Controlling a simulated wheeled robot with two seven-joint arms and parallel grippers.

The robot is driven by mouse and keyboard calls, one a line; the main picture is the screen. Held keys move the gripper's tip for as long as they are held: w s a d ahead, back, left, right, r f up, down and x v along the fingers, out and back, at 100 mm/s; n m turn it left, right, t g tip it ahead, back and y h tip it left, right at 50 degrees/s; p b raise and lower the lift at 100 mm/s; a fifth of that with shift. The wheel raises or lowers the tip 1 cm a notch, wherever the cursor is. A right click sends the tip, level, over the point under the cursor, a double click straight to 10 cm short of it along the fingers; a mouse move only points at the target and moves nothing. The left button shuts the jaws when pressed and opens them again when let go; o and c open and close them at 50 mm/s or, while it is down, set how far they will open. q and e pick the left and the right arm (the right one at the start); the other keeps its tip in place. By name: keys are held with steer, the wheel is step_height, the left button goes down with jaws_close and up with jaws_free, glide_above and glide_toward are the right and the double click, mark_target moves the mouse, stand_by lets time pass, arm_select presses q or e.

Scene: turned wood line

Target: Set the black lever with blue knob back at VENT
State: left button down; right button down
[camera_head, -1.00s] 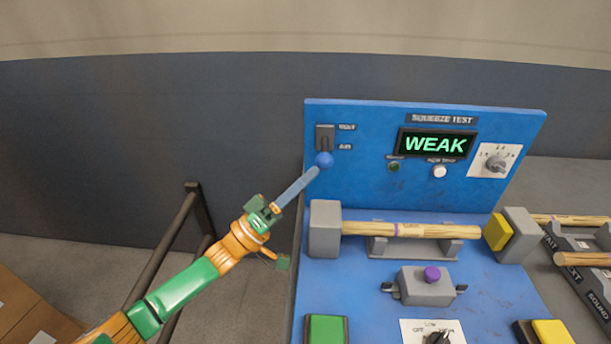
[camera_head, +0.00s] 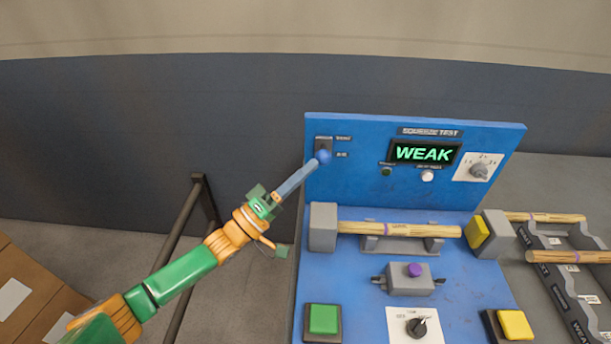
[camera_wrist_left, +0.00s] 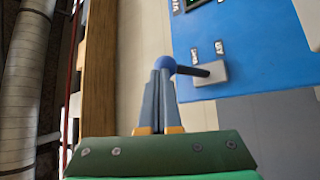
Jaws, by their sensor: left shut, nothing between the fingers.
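In the head view, the VENT label (camera_head: 343,138) is above the AIR label (camera_head: 341,155), and the knob appears about level with AIR. I cannot tell the lever's exact setting. My left gripper (camera_head: 317,164) is shut and empty, its tips at the knob's lower left. In the left wrist view the fingertips (camera_wrist_left: 161,75) overlap the knob's edge, seemingly touching it. My right gripper is not in view.
The panel's display (camera_head: 424,152) reads WEAK, with a dial (camera_head: 479,171) at its right. Below, a wooden piece (camera_head: 400,229) lies between a grey block (camera_head: 323,227) and a yellow-faced one. A dark rail (camera_head: 187,230) stands left of the bench.

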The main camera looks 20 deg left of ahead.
arm_select(q)
steer(key=shift+w+r, duration=0.25)
steer(key=shift+r, duration=0.65)
steer(key=shift+s, duration=0.1)
